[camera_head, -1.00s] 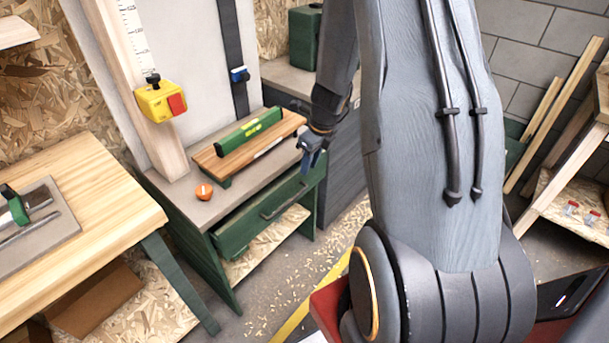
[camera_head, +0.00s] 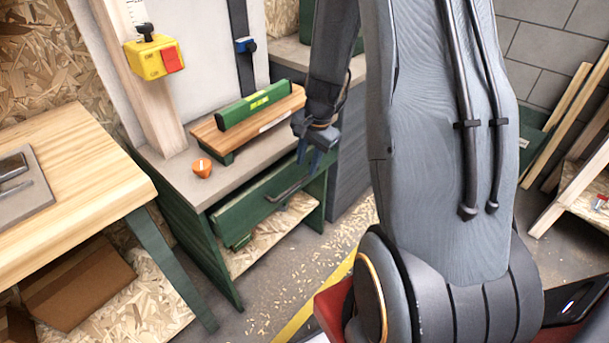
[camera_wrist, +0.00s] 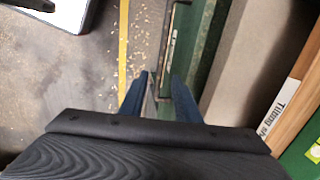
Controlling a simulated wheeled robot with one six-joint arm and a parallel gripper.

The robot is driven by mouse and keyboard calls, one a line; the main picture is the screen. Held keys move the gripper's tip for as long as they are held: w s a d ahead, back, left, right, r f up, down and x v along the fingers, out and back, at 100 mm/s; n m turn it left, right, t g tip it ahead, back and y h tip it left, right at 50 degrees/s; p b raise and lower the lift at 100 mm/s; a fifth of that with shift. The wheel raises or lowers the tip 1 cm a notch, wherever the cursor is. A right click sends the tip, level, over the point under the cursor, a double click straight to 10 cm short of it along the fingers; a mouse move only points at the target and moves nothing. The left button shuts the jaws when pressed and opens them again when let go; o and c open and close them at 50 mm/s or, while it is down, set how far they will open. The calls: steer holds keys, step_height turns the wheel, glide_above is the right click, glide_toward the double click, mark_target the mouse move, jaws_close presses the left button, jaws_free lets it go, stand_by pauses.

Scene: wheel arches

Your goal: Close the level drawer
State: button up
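The level drawer is the green drawer (camera_head: 240,215) under the grey top of a small green cabinet (camera_head: 220,265). It stands partly pulled out, with a dark gap above its front at the left. Its dark bar handle (camera_head: 283,193) runs along the front. My gripper (camera_head: 310,157) is at the right end of the drawer front. In the wrist view, the blue fingers of my gripper (camera_wrist: 159,88) are apart, with an end of the handle (camera_wrist: 167,45) at or between their tips. I cannot tell whether they touch it.
On the cabinet top lie a wooden board (camera_head: 205,135) with a green level (camera_head: 255,103) and an orange knob-like piece (camera_head: 202,168). A wooden workbench (camera_head: 75,190) stands at the left. A grey cabinet (camera_head: 352,165) adjoins at the right. The floor in front holds wood chips.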

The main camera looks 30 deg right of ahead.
mark_target(304, 178)
steer(key=shift+w+a+f+b, duration=0.1)
steer(key=shift+w+f, duration=0.05)
steer(key=shift+f, duration=0.75)
steer(key=shift+w+a+f+b, duration=0.1)
steer(key=shift+w+f, duration=0.05)
steer(key=shift+f, duration=0.7)
steer(key=shift+w+f+b, duration=0.1)
steer(key=shift+w+f, duration=0.05)
steer(key=shift+f, duration=0.75)
jaws_close()
